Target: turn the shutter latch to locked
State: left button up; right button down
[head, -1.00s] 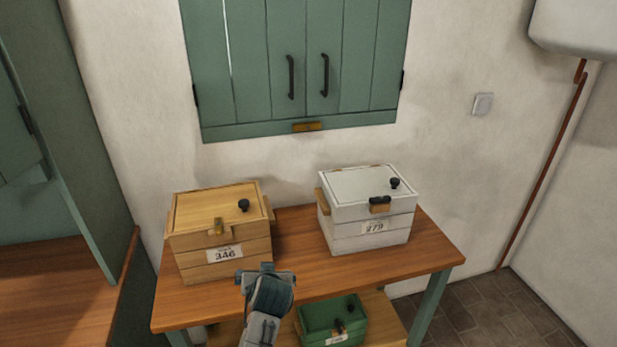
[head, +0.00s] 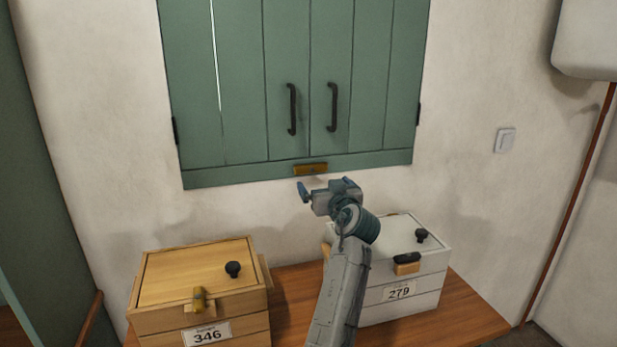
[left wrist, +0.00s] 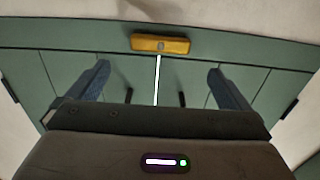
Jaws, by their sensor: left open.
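The shutter latch (head: 310,169) is a small brass bar lying horizontally on the bottom rail of the closed green shutters (head: 288,90). In the left wrist view the latch (left wrist: 160,44) lies crosswise beyond my fingers, centred between them and clear of both. My left gripper (head: 325,187) is open and empty, just below and slightly right of the latch in the head view. Its two blue fingers (left wrist: 159,76) stand wide apart in the wrist view. My right gripper is not in view.
A wooden box (head: 197,265) marked 346 and a white box (head: 432,264) marked 279 stand on the wooden table (head: 296,285) below. My left arm passes in front of the white box. The wall around the latch is clear.

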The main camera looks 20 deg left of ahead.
aim_at(312, 168)
pick_arm(q)
jog(key=p+x, duration=0.1)
jog(key=x, duration=0.1)
jog(key=p+x, duration=0.1)
jog(key=x, duration=0.2)
jog(key=r+p+x, duration=0.1)
jog(key=x, duration=0.1)
jog(key=shift+w+a, duration=0.1)
jog(key=shift+a, duration=0.1)
jog(key=shift+p+x, duration=0.45)
jog(key=shift+x, duration=0.45)
jog(key=shift+w+f, duration=0.1)
jog(key=shift+w, duration=0.05)
jog(key=shift+a, duration=0.1)
jog(key=c, duration=0.7)
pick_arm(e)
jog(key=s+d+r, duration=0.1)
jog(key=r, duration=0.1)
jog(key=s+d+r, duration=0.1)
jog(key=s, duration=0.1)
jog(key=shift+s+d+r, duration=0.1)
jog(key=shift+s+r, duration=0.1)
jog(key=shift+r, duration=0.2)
